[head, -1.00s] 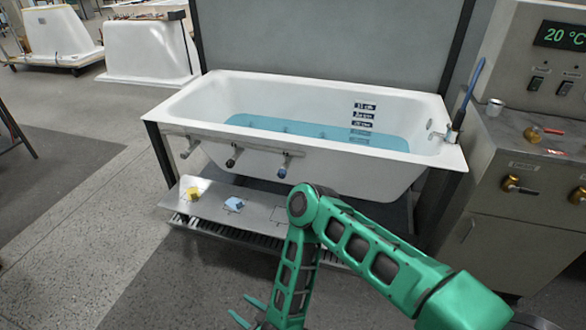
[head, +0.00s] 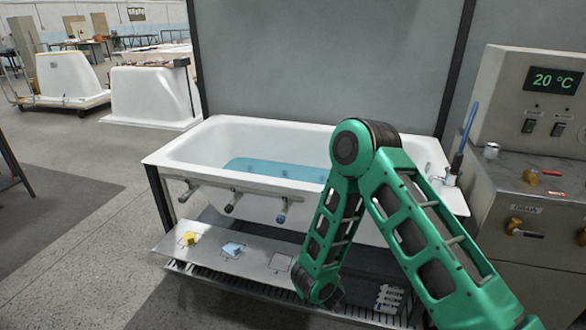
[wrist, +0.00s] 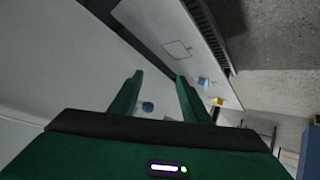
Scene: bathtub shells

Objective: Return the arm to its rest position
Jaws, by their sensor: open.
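My arm (head: 345,215) is folded in front of the bathtub, its elbow high over the tub's right part and its lower link slanting down to the shelf. My gripper (wrist: 159,76) shows in the wrist view with two green fingers apart and nothing between them. In the head view I cannot make out the fingers. The white bathtub (head: 175,155) holds blue water (head: 270,169); my arm hides part of it.
A grey metal shelf (head: 210,262) below the tub carries a yellow piece (head: 190,238) and a light blue piece (head: 232,249). Several tap handles (head: 232,202) stick out above it. A control cabinet (head: 510,200) stands at right. The floor (head: 75,245) at left is clear.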

